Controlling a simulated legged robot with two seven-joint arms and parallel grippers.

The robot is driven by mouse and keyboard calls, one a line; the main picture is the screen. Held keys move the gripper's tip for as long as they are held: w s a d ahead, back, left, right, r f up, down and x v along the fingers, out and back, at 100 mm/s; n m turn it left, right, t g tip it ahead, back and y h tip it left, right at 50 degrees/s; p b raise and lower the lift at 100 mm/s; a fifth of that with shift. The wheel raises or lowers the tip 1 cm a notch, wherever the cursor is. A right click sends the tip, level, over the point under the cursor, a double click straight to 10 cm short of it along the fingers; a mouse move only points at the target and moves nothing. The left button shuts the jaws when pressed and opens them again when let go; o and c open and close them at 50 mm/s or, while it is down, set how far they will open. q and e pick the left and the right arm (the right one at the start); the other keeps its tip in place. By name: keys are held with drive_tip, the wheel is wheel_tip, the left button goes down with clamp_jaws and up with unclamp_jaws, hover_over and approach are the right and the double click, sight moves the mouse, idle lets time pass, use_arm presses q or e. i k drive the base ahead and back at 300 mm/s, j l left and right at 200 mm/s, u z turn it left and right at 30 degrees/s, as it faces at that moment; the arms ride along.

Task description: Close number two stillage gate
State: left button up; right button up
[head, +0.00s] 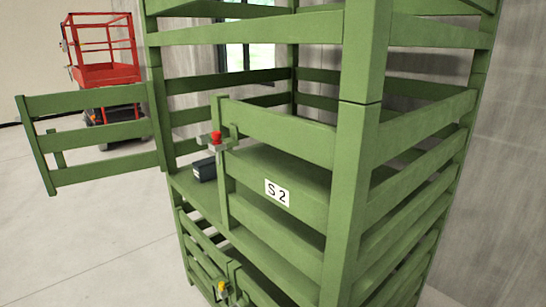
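The green stillage (358,190) stands in the middle and right of the head view, with an "S 2" label (277,193) on its front. Its left gate half (85,99) is swung open and points out to the left from the left post. The right gate half (280,132) lies across the front of the same level. A latch with a red knob (215,138) is on the free edge of the right half. The left side of the opening is uncovered. Neither of my grippers is in view.
A small dark box (204,169) lies on the shelf inside the opening. A lower gate with a yellow-knobbed latch (221,288) is below. A red lift platform (102,72) stands behind at left. The floor (90,240) at front left is clear.

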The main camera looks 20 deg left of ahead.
sight(30, 108)
drive_tip(key=i+j+z, duration=0.1)
drive_tip(key=j, duration=0.7)
drive_tip(key=i+j+z, duration=0.15)
drive_tip(key=j, duration=0.7)
drive_tip(key=j+z, duration=0.1)
drive_tip(key=j, duration=0.7)
drive_tip(key=j+z, duration=0.15)
drive_tip(key=j, duration=0.4)
drive_tip(key=j+z, duration=0.15)
drive_tip(key=j, duration=0.35)
drive_tip(key=k+j+z, duration=0.1)
drive_tip(key=j, duration=0.45)
drive_tip(key=k+j+z, duration=0.15)
drive_tip(key=j, duration=0.35)
drive_tip(key=j+z, duration=0.15)
drive_tip(key=j, duration=0.35)
drive_tip(key=k+j+z, duration=0.15)
drive_tip(key=j, duration=0.35)
drive_tip(key=k+j+z, duration=0.1)
drive_tip(key=j, duration=0.35)
drive_tip(key=k+j+z, duration=0.15)
drive_tip(key=k+j, duration=0.15)
drive_tip(key=j, duration=0.15)
